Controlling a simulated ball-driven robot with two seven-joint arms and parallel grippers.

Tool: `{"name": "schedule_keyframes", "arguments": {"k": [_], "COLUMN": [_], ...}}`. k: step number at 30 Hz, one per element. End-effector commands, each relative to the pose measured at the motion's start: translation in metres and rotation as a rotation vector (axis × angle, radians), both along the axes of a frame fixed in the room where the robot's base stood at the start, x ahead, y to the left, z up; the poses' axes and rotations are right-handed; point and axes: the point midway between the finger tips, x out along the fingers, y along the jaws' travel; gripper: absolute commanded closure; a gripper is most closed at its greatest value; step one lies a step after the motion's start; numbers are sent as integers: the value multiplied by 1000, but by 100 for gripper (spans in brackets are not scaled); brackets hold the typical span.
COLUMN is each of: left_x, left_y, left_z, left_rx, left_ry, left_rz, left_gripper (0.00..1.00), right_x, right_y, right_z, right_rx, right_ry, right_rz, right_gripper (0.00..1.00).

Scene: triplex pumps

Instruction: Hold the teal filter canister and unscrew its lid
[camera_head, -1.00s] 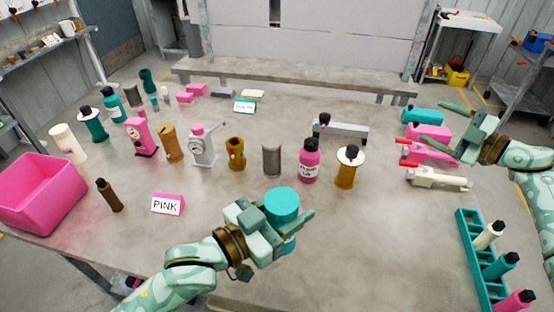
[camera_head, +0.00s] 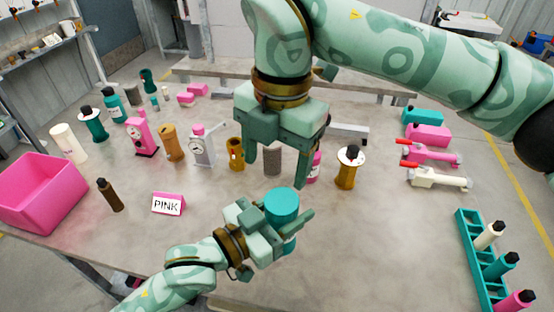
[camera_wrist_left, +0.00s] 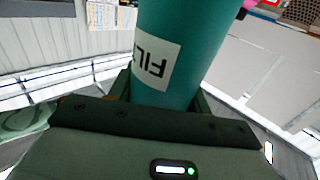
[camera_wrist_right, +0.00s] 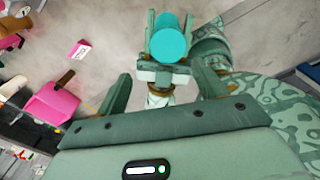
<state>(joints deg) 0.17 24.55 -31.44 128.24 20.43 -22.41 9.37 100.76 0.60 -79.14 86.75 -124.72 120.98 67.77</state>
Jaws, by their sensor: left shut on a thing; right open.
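The teal filter canister (camera_head: 289,236) stands upright in my left gripper (camera_head: 283,230) near the table's front. My left gripper is shut around its body; the canister's label reading "FIL" shows in the left wrist view (camera_wrist_left: 155,65). The round teal lid (camera_head: 281,202) is on top of it and also shows from above in the right wrist view (camera_wrist_right: 168,46). My right gripper (camera_head: 275,168) is open and empty, fingers pointing down, above and slightly behind the lid. A gap between its fingers and the lid shows in the right wrist view.
Several pumps and bottles stand behind. A teal rack (camera_head: 484,262) with bottles is at the right. The table between canister and rack is clear.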

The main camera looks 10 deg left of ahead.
Motion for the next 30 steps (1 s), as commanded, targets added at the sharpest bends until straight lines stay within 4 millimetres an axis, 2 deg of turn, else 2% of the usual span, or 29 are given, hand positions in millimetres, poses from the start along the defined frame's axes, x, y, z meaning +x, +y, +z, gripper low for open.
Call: {"name": "schedule_keyframes", "arguments": {"k": [5, 12, 16, 21, 27, 28, 30], "left_x": [0, 0, 0, 0, 0, 0, 0], "left_y": [0, 0, 0, 0, 0, 0, 0], "left_z": [0, 0, 0, 0, 0, 0, 0], "left_rx": [-1, -1, -1, -1, -1, -1, -1], "left_ry": [-1, -1, -1, -1, -1, -1, -1], "left_rz": [0, 0, 0, 0, 0, 0, 0], "left_gripper": [100, 100, 100, 100, 100, 100, 100], "right_x": [-5, -6, -5, -5, -5, -5, -5], "right_y": [-4, -4, -4, -4, -4, -4, -4], "right_z": [-16, -57, -73, -82, -83, -83, -83], "right_rx": [-70, -65, -63, -62, -62, -62, -62], "right_ry": [-36, -31, -32, -34, -35, -35, -35], "right_rz": [-15, -15, -15, -15, -15, -15, -15], "right_gripper": [30, 30, 30, 30, 30, 33, 52]}}
